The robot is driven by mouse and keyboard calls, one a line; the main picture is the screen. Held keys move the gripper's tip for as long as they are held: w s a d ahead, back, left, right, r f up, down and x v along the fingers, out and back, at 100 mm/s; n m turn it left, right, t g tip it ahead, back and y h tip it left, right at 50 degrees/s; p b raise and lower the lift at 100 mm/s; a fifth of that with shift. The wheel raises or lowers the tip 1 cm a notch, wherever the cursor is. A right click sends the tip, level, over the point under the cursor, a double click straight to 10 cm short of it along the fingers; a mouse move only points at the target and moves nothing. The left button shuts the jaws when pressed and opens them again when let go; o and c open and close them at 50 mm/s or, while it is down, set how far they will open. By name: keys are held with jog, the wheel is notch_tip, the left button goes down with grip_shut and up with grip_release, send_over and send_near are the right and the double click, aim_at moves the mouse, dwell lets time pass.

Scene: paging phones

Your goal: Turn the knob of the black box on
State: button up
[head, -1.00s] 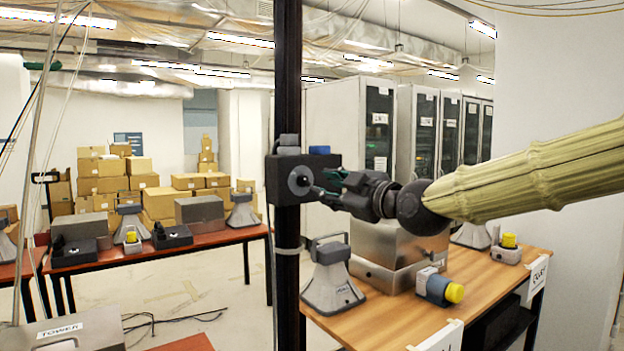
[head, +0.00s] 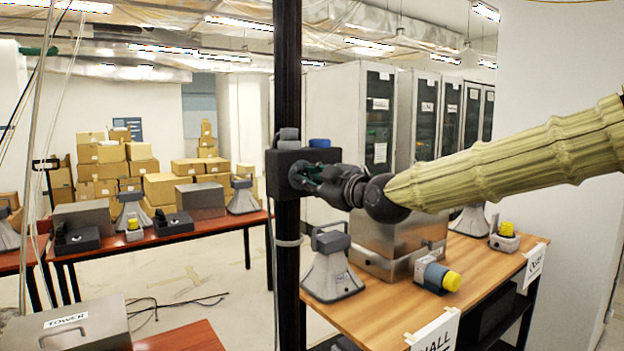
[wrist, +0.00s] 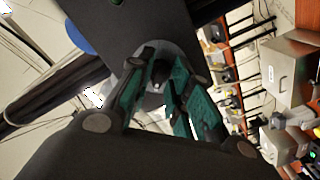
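The black box (head: 278,182) is fixed to a dark upright post at the middle of the head view. Its knob (wrist: 159,73) is a small dark piece in front of a round grey plate (wrist: 178,52) in the wrist view. My gripper (head: 301,178) is at the front face of the box; in the wrist view, its green-padded fingers (wrist: 158,84) stand apart on either side of the knob. A gap seems to show beside the knob, and I cannot tell whether either finger touches it. In the head view my fingers hide most of the knob.
The dark post (head: 288,250) carries the box. A blue round piece (head: 320,143) sits on top of it. Below my arm, a wooden table (head: 400,310) holds a grey horn speaker (head: 332,270), a metal case (head: 395,245) and a yellow-capped device (head: 437,277).

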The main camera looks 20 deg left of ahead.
grip_shut()
jog(key=shift+f+m+b, duration=0.1)
jog(key=shift+m+b, duration=0.2)
jog(key=m+b, duration=0.9)
jog(key=m, duration=0.8)
jog(key=shift+s+a, duration=0.1)
jog(key=shift+m, duration=0.3)
